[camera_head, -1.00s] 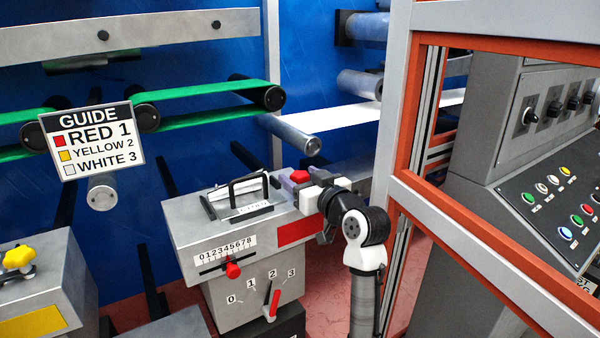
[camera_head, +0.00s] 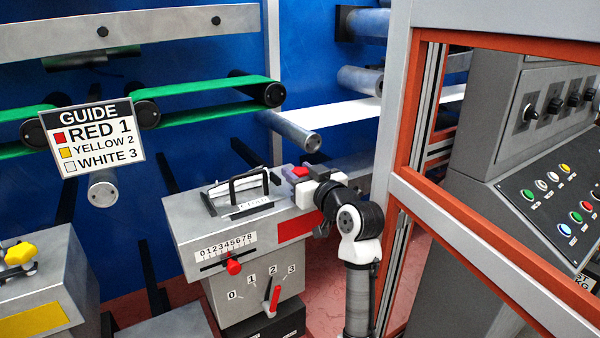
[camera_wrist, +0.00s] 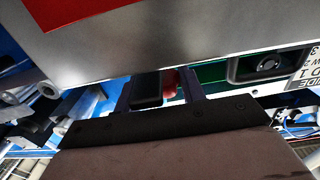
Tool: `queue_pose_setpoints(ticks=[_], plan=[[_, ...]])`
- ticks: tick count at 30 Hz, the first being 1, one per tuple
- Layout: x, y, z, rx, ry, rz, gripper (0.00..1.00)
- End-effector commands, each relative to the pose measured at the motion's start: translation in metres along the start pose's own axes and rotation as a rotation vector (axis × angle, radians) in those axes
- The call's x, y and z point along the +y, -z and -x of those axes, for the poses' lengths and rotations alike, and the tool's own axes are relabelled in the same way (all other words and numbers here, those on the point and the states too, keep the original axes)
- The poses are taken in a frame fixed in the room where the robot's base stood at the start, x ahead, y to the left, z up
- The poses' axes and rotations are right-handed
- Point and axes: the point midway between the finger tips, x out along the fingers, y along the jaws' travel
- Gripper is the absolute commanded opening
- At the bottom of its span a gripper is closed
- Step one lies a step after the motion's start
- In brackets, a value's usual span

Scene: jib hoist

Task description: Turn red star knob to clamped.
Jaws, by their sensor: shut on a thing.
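The red star knob (camera_head: 300,171) is at the back right end of the top of the grey machine block (camera_head: 190,215), above a red panel (camera_head: 297,229). My gripper (camera_head: 299,178) reaches in from the right and is shut on the knob, which shows just above the fingers in the head view. In the wrist view, the red of the knob (camera_wrist: 170,84) shows between the two dark fingers of my gripper (camera_wrist: 168,88). The knob's underside and the exact finger contact are hidden. I see no mark that tells its clamped position.
A black handle (camera_head: 250,184) stands on the block's top. An orange-and-grey frame (camera_head: 480,255) stands close right of my arm. A yellow knob (camera_head: 20,254) is at far left.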

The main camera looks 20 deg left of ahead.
Motion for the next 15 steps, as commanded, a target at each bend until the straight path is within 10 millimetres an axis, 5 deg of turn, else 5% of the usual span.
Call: queue_pose_setpoints(ticks=[15], plan=[[-0.0027, 0.0018, -0.0006, -0.003, -0.321, -0.001, 0.17]])
